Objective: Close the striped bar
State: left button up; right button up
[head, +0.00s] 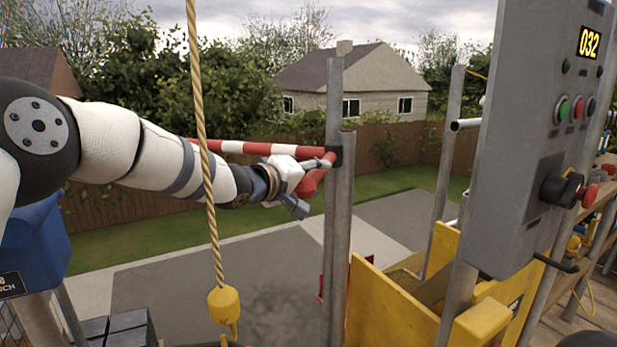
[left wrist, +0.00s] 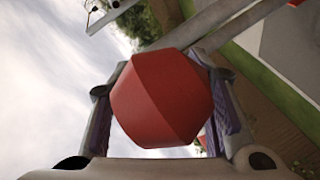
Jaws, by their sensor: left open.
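The red-and-white striped bar (head: 258,148) runs roughly level behind my left arm in the head view. Its right end meets a black collar on a grey post (head: 334,110). A red piece (head: 316,177) slants down from near that end. My left gripper (head: 306,187) is at this red piece, just left of the post. In the left wrist view, a red faceted block (left wrist: 162,98) fills the space between the two open fingers of the gripper (left wrist: 165,110). I cannot tell whether the fingers touch it. My right gripper is not in view.
A rope with a yellow weight (head: 223,303) hangs in front of my left arm. Right of the posts stand a yellow-sided platform (head: 385,305) and a grey control box (head: 530,130) with buttons and a display reading 032. Paving and lawn lie below.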

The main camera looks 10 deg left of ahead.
pick_arm(q)
jog(key=v, duration=1.2)
jog(key=shift+d+r, duration=0.1)
jog(key=shift+r, duration=0.05)
